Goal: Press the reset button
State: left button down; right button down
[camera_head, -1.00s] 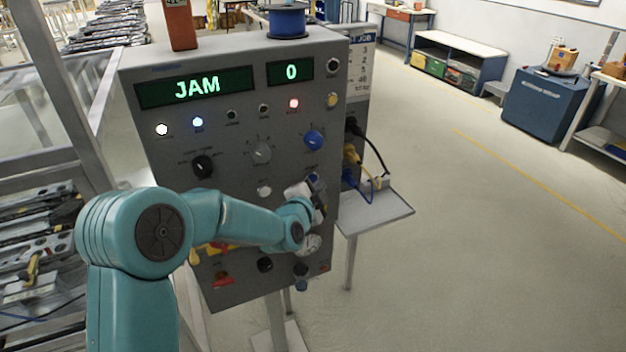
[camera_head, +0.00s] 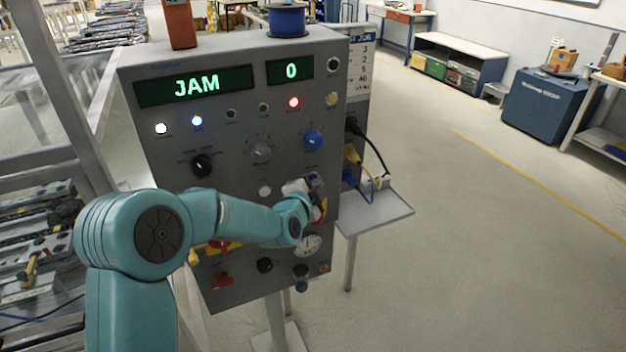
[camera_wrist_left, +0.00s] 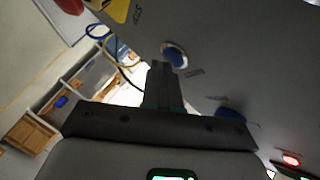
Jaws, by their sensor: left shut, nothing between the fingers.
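The grey control panel (camera_head: 232,120) shows JAM and 0 in green on its two displays. My left gripper (camera_head: 317,190) is at the panel's right side, below the blue knob (camera_head: 313,140). In the left wrist view its fingers (camera_wrist_left: 162,68) are shut and empty. Their tips show beside a round blue button (camera_wrist_left: 175,57) with a pale rim, overlapping its edge; I cannot tell whether they touch it. The small label by this button is unreadable, so I cannot confirm it is the reset button. My right gripper is out of view.
White, blue and red lamps are lit on the panel. A black knob (camera_head: 202,165), a grey knob (camera_head: 261,152) and a round gauge (camera_head: 308,244) are nearby. Cables and a small side shelf (camera_head: 385,212) stand to the right. A blue spool (camera_head: 287,19) sits on top.

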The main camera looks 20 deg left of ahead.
pick_arm(q)
jog(key=shift+w+a, duration=0.1)
jog(key=shift+a, duration=0.1)
dwell(0.5)
jog(key=shift+s+d, duration=0.55)
jog(key=shift+d, duration=0.1)
jog(key=shift+s+d+b, duration=0.35)
jog(key=shift+s+d, duration=1.3)
jog(key=shift+d, duration=0.25)
